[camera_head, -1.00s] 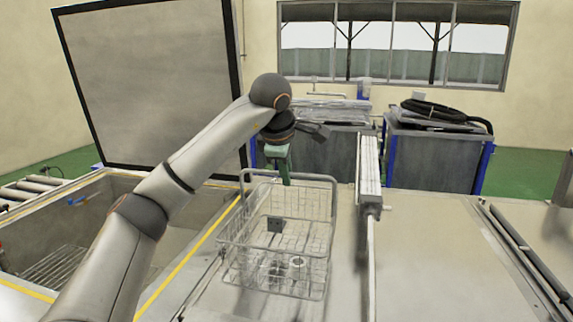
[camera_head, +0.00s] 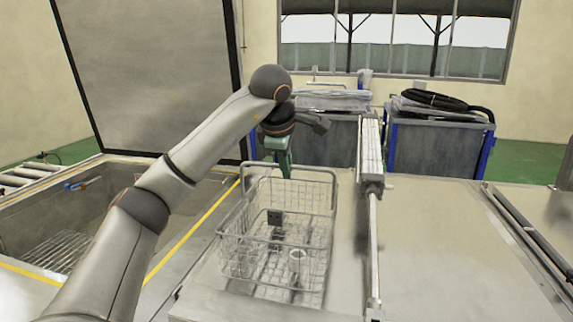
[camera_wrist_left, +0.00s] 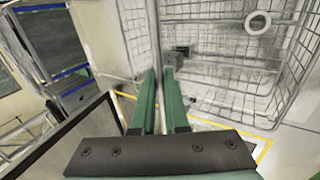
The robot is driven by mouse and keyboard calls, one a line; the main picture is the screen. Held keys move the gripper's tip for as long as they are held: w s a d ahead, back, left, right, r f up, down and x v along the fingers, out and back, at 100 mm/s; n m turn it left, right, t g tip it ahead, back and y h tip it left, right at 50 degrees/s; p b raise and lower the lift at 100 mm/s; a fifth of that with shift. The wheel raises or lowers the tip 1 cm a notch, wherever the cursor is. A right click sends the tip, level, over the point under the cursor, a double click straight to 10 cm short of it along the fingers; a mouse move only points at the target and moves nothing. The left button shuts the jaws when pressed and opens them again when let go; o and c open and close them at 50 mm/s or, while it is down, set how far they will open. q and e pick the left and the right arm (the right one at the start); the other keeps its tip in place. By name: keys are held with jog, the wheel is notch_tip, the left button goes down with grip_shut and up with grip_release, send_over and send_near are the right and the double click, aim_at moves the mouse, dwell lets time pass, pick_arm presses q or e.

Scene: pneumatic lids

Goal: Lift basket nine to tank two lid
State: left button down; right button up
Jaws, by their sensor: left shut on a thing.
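The wire basket (camera_head: 228,240) is in the middle of the head view, over the flat metal lid (camera_head: 205,300) of the tank right of the open one. I cannot tell whether its base touches the lid. A small dark tag is on its side, and small metal parts and a pale ring (camera_wrist_left: 258,22) show inside. My left gripper (camera_head: 285,168) is shut on the basket's top handle (camera_head: 254,168) at its far side. Its green fingers (camera_wrist_left: 160,85) also show in the left wrist view. No number on basket or lid is readable. My right gripper is out of view.
An open tank (camera_head: 75,235) with a raised lid (camera_head: 145,75) lies left. A pneumatic cylinder (camera_head: 370,150) with its rod stands right of the basket, close to it. The flat lid (camera_head: 435,240) further right is clear. Two blue-framed carts (camera_head: 430,150) stand behind.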

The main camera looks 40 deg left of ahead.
pick_arm(q)
jog(key=shift+f, duration=0.3)
jog(key=shift+f+b, duration=0.35)
jog(key=shift+f, duration=0.1)
dwell(0.4)
